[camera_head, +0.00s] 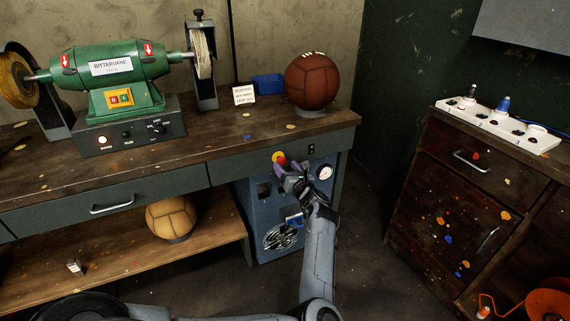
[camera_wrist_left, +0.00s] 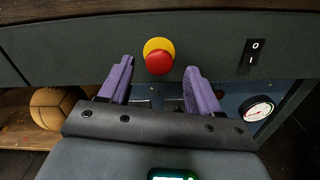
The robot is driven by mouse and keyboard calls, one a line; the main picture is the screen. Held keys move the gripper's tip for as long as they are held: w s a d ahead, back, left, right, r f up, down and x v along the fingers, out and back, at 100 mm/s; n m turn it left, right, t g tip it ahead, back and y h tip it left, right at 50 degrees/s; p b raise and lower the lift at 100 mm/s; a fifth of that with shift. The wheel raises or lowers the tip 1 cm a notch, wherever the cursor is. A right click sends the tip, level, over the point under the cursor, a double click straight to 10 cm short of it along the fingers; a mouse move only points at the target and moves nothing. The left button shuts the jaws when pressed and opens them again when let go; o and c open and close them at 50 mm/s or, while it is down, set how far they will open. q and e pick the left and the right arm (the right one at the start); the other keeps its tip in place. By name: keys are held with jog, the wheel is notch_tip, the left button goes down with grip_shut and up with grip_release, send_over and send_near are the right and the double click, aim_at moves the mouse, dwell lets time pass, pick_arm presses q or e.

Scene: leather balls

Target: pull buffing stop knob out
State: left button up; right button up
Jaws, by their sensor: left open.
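The stop knob (camera_wrist_left: 159,62) is a red mushroom button on a yellow collar, set in the dark front of the bench. In the head view the knob (camera_head: 280,159) shows just above my left gripper (camera_head: 285,168). In the left wrist view my left gripper (camera_wrist_left: 160,78) is open, with one purple finger on each side below the knob. The fingertips appear apart from the knob, and nothing is between them. My right gripper is not in view.
A black rocker switch (camera_wrist_left: 254,52) and a round gauge (camera_wrist_left: 257,109) are right of the knob. A green buffing machine (camera_head: 112,70), a brown ball (camera_head: 312,82) and a blue tray (camera_head: 268,84) stand on the bench. A tan ball (camera_head: 171,218) rests on the lower shelf.

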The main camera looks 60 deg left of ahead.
pick_arm(q)
jog(key=d+p, duration=0.3)
jog(key=d, duration=0.5)
jog(key=shift+s+d, duration=0.35)
jog(key=shift+d, duration=0.05)
